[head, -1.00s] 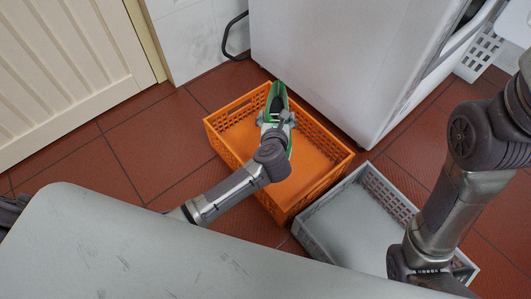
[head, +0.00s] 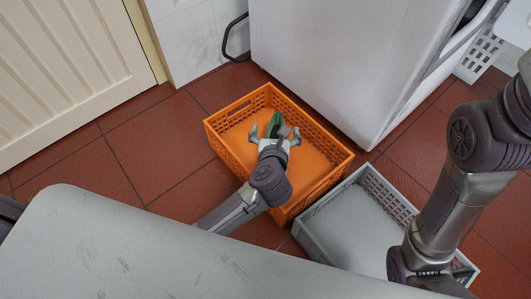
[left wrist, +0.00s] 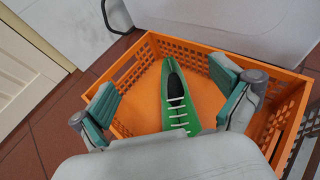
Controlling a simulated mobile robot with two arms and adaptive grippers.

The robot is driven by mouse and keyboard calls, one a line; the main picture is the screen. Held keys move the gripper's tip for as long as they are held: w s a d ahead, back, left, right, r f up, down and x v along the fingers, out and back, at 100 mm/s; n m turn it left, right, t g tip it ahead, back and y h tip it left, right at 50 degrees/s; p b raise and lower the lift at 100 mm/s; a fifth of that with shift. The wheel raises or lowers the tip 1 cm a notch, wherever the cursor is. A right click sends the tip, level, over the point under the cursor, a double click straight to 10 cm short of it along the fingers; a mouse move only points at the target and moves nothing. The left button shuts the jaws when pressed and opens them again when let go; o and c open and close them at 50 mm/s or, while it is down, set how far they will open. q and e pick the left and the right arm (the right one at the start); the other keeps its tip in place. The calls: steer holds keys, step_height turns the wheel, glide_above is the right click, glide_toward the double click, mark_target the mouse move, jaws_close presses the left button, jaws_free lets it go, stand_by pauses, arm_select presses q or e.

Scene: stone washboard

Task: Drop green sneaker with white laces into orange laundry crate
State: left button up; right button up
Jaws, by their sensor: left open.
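The orange laundry crate (head: 312,168) stands on the floor beyond the counter; it fills much of the left wrist view (left wrist: 204,96). The green sneaker with white laces (left wrist: 175,98) is inside the crate, apparently on its floor, toe toward my gripper. In the head view only a green part of the sneaker (head: 275,121) shows past my gripper. My left gripper (head: 276,133) is over the crate with its fingers spread wide, one to each side of the shoe and apart from it. My right gripper is out of view; only its arm shows at the right.
A grey crate (head: 345,232) stands right of the orange one, close to it. A white appliance (head: 335,60) is behind the crates. The pale counter (head: 120,245) edges the foreground. Red tiled floor (head: 160,150) is clear at the left, near a cream door (head: 60,70).

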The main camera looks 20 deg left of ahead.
arm_select(q)
steer(key=v, duration=0.5)
stand_by(0.3)
